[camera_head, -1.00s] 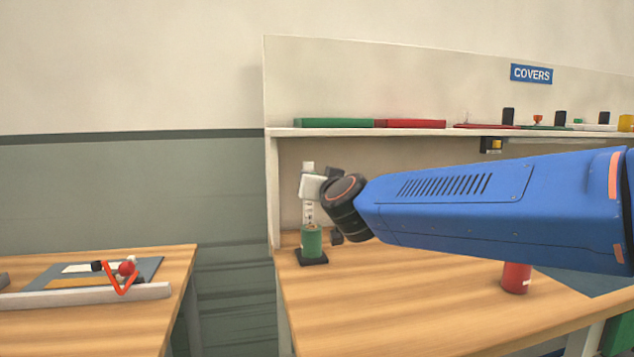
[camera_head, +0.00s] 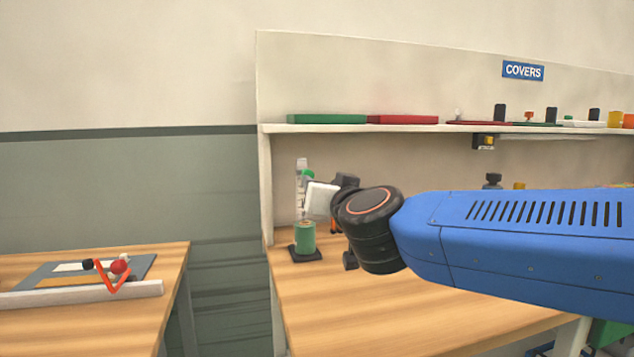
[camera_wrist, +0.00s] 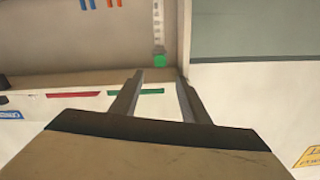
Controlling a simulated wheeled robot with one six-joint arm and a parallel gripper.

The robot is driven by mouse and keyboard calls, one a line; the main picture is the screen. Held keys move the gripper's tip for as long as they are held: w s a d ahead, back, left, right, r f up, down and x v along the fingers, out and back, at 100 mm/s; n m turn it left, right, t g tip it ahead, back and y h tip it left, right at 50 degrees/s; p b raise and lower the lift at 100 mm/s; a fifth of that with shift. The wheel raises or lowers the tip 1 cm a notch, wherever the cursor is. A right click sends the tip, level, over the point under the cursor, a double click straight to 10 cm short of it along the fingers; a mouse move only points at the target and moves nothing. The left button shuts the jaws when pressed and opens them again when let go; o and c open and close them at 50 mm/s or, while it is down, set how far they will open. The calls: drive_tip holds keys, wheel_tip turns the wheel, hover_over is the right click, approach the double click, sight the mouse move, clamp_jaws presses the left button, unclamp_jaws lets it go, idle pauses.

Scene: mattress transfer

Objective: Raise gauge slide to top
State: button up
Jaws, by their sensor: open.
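The gauge is a white scale post (camera_head: 300,180) on a black base (camera_head: 305,253) at the bench's left end, with a green cylinder (camera_head: 304,238) low on it. A small green piece (camera_head: 308,174), which looks like the slide, sits high on the post, near its top. In the wrist view, which appears upside down, the post (camera_wrist: 157,22) ends at this green piece (camera_wrist: 159,60). My gripper (camera_wrist: 161,74) is open, its two fingers apart and empty. The green piece shows between and beyond the fingertips. In the head view my wrist hides much of the gripper.
A shelf (camera_head: 400,128) above the bench carries a green cover (camera_head: 327,119), a red cover (camera_head: 403,120) and several small items under a COVERS sign (camera_head: 523,70). A lower table (camera_head: 100,310) stands left, across a gap. The bench front (camera_head: 400,325) is clear.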

drive_tip(key=v, duration=0.6)
idle(0.3)
